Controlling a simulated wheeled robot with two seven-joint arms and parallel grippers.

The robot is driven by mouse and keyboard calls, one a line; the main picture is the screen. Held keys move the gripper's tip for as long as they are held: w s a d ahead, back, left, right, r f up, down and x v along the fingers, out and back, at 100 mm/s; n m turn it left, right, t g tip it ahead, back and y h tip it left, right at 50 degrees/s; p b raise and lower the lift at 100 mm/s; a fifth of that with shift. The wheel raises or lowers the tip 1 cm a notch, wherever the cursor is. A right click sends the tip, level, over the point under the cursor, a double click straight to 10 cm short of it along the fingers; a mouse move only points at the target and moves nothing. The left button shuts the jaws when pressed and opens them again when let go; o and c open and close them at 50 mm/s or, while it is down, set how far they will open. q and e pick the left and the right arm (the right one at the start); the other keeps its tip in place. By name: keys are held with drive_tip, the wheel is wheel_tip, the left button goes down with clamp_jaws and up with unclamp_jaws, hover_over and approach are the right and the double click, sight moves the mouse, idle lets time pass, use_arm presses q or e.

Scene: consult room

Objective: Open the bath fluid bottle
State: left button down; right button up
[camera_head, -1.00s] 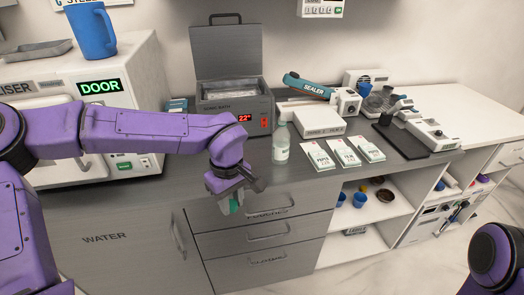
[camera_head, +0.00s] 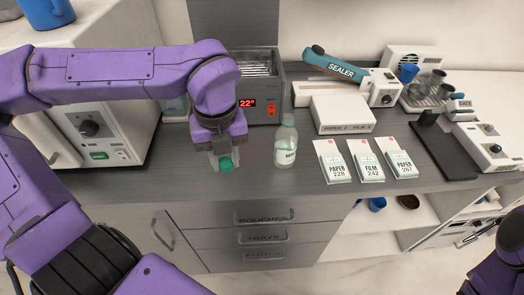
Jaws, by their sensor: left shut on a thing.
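A clear bottle (camera_head: 286,146) with a pale label stands upright on the grey counter, in front of the bath unit. Its narrow neck points up and I see no green cap on it. My left gripper (camera_head: 222,160) is to the left of the bottle, apart from it, pointing down over the counter. It is shut on a small green cap (camera_head: 226,165). The cap's underside is hidden. Of my right arm only a purple part shows at the lower right edge; its gripper is out of view.
The bath (camera_head: 264,92), reading 22, stands behind, partly hidden by my left arm. Right of the bottle are a white box (camera_head: 341,115), several paper and film packets (camera_head: 367,162) and a sealer (camera_head: 342,68). Bare counter (camera_head: 258,178) lies between gripper and bottle.

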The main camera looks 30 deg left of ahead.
use_arm(q)
drive_tip(key=w+f+b, duration=0.1)
drive_tip(key=w+f, duration=0.1)
drive_tip(key=w, duration=0.2)
drive_tip(key=p, duration=0.2)
hover_over(251, 161)
wheel_tip(251, 161, down, 7)
drive_tip(key=shift+a+f, duration=0.15)
wheel_tip(251, 161, down, 3)
drive_tip(key=shift+r, duration=0.15)
drive_tip(key=shift+s+f, duration=0.1)
drive_tip(key=shift+f, duration=0.15)
drive_tip(key=c, duration=0.8)
unclamp_jaws()
